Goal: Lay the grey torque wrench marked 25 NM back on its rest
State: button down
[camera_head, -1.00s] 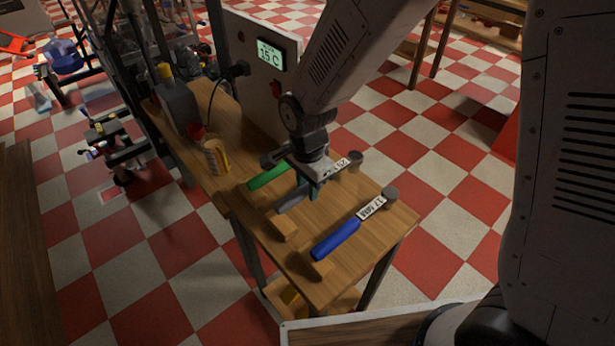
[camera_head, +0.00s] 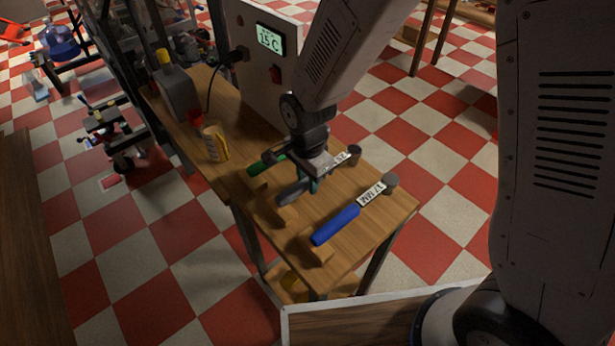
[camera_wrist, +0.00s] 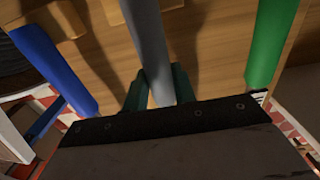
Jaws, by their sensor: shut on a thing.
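The grey torque wrench (camera_head: 290,194) is in my gripper (camera_head: 312,184), over the small wooden table. In the wrist view, my teal fingers (camera_wrist: 160,88) are shut on both sides of its grey handle (camera_wrist: 150,35). Its label, partly hidden by my gripper, shows "25" (camera_head: 345,157); its round head (camera_head: 354,152) is to the upper right. A wooden rest block (camera_head: 286,217) is by the handle's end. A dark shadow lies beside the handle in the wrist view. Whether the wrench touches its rest I cannot tell.
A blue wrench marked 17 NM (camera_head: 337,224) lies on the near side, a green-handled wrench (camera_head: 266,164) on the far side.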

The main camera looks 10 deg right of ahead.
jog(key=shift+f, duration=0.2)
jog(key=c, duration=1.1)
grip_release()
jog(key=shift+o, duration=0.2)
jog(key=shift+r, duration=0.15)
notch_tip(320, 180, up, 8)
jog(key=shift+f, duration=0.2)
jog(key=shift+s+d+n, duration=0.15)
jog(key=shift+s+n, duration=0.1)
jog(key=shift+n, duration=0.45)
jog(key=s+d+r+n+t, duration=0.1)
jog(key=s+d+r+n, duration=0.8)
jog(key=s+d+r, duration=0.9)
jog(key=s+d, duration=0.1)
jog(key=d, duration=0.1)
jog(key=shift+d+r+n, duration=0.25)
jog(key=shift+d+n, duration=0.15)
